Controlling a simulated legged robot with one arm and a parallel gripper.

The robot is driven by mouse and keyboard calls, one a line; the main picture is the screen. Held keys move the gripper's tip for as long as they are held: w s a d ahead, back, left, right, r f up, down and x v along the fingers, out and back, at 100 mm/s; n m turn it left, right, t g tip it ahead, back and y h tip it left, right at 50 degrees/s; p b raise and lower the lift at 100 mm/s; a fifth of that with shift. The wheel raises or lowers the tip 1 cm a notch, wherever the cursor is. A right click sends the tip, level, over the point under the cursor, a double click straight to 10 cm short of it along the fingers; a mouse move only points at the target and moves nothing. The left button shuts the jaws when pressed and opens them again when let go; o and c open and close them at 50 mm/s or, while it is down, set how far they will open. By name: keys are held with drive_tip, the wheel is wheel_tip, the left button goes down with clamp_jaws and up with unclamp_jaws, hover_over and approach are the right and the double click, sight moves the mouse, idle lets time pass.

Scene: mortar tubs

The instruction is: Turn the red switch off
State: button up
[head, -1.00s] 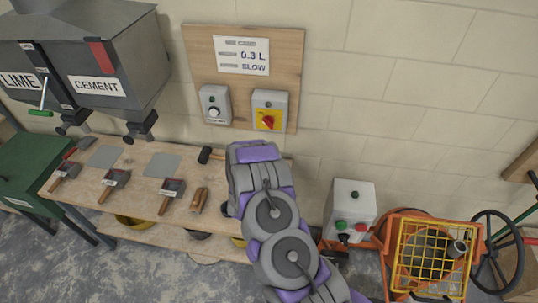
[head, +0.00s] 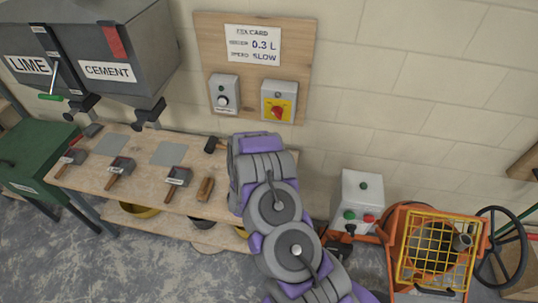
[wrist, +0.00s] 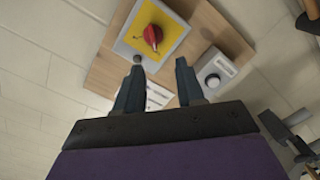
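The red switch (head: 277,112) is a rotary knob on a yellow plate, on a grey box at the lower right of the wooden wall board (head: 208,34). In the wrist view the red switch (wrist: 152,35) is upside down, just beyond my fingertips. Its handle lies at a slant; I cannot read its setting. My gripper (wrist: 159,62) is open and empty, its two dark fingers apart and not visibly touching the switch. In the head view my arm hides the gripper.
A grey box with a round dial (head: 223,101) sits left of the switch. A card (head: 253,45) is above. Below is a bench (head: 135,147) with trowels and a mallet. A box with green and red buttons (head: 362,187) and an orange mixer (head: 400,235) stand right.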

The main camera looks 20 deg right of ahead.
drive_tip(key=b+v, duration=0.2)
drive_tip(key=v, duration=1.4)
drive_tip(key=shift+s+d, duration=0.2)
drive_tip(key=shift+s, duration=0.3)
